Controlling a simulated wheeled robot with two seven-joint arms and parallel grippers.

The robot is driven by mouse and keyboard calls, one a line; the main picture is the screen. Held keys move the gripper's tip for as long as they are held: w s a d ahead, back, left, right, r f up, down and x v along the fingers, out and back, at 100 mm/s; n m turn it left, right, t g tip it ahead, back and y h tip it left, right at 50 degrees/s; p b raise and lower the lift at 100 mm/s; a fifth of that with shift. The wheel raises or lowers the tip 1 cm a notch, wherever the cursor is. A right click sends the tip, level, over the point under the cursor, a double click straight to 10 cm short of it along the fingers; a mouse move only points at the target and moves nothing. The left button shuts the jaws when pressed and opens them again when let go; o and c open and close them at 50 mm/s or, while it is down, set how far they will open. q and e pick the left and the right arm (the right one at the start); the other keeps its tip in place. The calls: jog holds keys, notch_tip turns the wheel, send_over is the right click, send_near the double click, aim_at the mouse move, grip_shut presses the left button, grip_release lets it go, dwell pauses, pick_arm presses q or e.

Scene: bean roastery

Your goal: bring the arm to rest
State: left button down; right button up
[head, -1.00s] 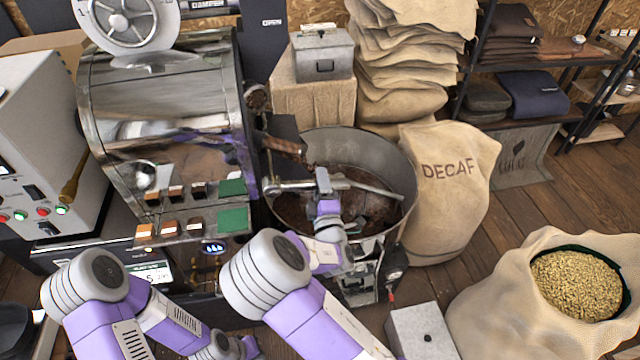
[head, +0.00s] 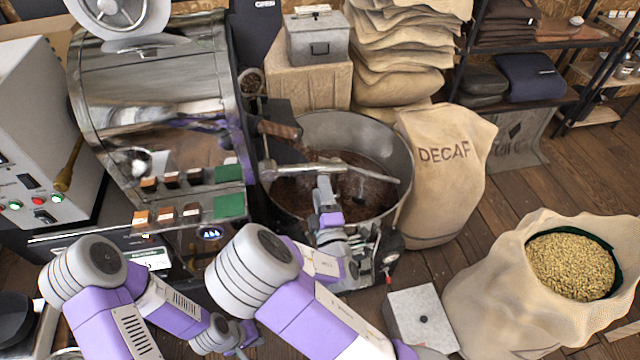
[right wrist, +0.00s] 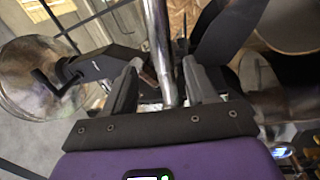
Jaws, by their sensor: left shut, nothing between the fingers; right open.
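My right gripper (head: 324,186) is over the near part of the round cooling pan (head: 402,150), which holds dark beans. Its fingers are open. In the right wrist view the open gripper (right wrist: 162,85) shows a shiny metal rod (right wrist: 158,40) running up between its fingers; I cannot tell whether they touch it. In the head view a metal bar (head: 285,165) crosses the pan just beyond the fingertips. My left gripper (head: 238,338) is low at the bottom of the head view, in front of the roaster, empty, its fingertips hardly visible.
The steel roaster (head: 150,85) and its colored sample blocks stand left of the pan. A DECAF sack (head: 445,165) stands right of it. A grey box (head: 422,318) and an open sack of pale beans (head: 490,290) are at the lower right. Wooden floor is free between the sacks.

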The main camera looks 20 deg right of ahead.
dwell(0.4)
jog(key=s+d+f+m+g, duration=0.1)
jog(key=s+f+m+g, duration=0.25)
jog(key=f, duration=0.55)
jog(key=s+d+f+m+g, duration=0.25)
jog(key=f+m+g, duration=0.2)
jog(key=f, duration=0.35)
jog(key=s+d+f+m+g, duration=0.1)
jog(key=s+f+m+g, duration=0.25)
jog(key=f, duration=0.55)
jog(key=s+a+f+m+g+y, duration=0.3)
jog(key=s+a+m+g+y, duration=0.3)
jog(key=s+a, duration=0.4)
jog(key=shift+s+f+g, duration=0.2)
jog(key=shift+s+g, duration=0.65)
jog(key=shift+s, duration=0.35)
